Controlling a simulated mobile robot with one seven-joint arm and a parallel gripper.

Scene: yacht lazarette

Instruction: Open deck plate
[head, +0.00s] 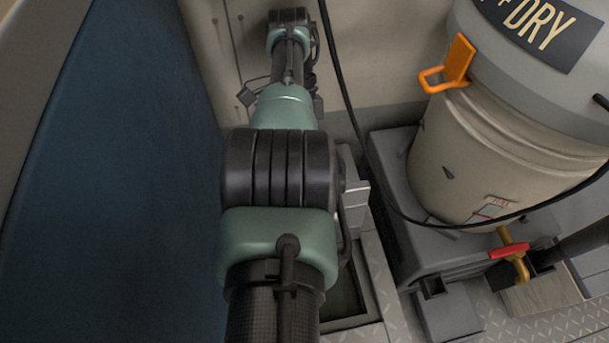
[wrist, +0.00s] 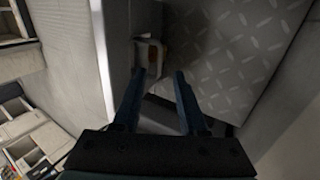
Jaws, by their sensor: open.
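A grey diamond-tread plate (wrist: 230,55), seemingly the deck plate, fills the upper right of the wrist view. My gripper (wrist: 156,73) is open, with its two dark fingers apart and pointing toward a small pale fitting (wrist: 150,52) with a brownish spot. The fitting lies beside the plate's left edge, just beyond the fingertips. I cannot tell whether a finger touches it. In the head view my arm hides the gripper. A dark recess (head: 345,302) shows beside my arm, with tread-plate floor (head: 380,290) along its right side.
A cream barrel (head: 480,165) marked "DRY", with an orange handle (head: 455,65), stands on a grey box (head: 400,230) at right. A black cable (head: 345,85) hangs across. A blue wall (head: 120,180) borders the left.

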